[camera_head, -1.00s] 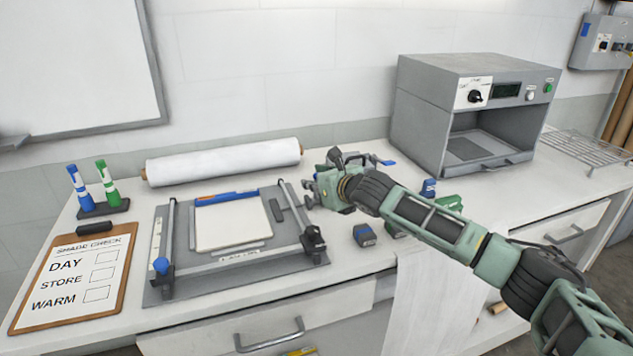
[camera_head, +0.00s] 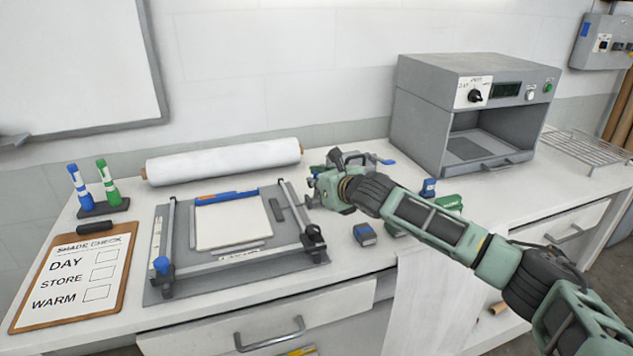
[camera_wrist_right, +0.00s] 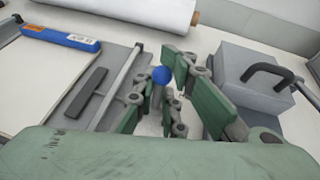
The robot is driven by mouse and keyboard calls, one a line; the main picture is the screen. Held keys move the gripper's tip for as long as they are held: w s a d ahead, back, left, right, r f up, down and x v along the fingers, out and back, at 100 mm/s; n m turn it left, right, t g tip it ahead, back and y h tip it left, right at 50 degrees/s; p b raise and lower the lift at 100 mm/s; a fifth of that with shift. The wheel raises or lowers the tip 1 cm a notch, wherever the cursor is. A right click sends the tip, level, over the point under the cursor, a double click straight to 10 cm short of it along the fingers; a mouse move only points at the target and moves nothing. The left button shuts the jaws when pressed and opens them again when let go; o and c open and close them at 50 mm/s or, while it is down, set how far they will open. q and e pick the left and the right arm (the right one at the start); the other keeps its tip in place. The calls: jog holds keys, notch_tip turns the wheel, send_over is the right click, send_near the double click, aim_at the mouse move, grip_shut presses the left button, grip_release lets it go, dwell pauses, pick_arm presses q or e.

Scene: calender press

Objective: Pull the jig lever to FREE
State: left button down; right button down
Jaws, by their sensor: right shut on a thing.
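The jig (camera_head: 185,277) is a grey board on the bench with a white sheet (camera_head: 230,225), two side rails and a front bar. A blue knob (camera_head: 161,264) stands at its front left corner. My right gripper (camera_head: 318,186) is at the board's right edge, with its fingers close together. In the right wrist view, a round blue lever knob (camera_wrist_right: 161,75) sits between the fingertips of my right gripper (camera_wrist_right: 158,82). The lever's stem is mostly hidden by the fingers. I cannot read a FREE mark. My left gripper is out of view.
A grey block with a black handle (camera_wrist_right: 250,85) stands close to the right of my gripper. A white roll (camera_head: 222,160) lies behind the jig. A clipboard (camera_head: 75,278) lies at left, and a grey light booth (camera_head: 470,110) stands at the back right.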

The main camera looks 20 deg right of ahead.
jog(key=shift+s+f+t+b, duration=0.45)
jog(key=shift+t+b, duration=0.25)
jog(key=shift+b, duration=0.35)
jog(key=shift+s+r+t+b, duration=0.1)
jog(key=shift+r+t+b, duration=0.1)
jog(key=shift+t+b, duration=0.1)
jog(key=c, duration=1.8)
grip_release()
jog(key=shift+s+d+r, duration=0.1)
jog(key=v, duration=1.2)
jog(key=shift+d, duration=0.1)
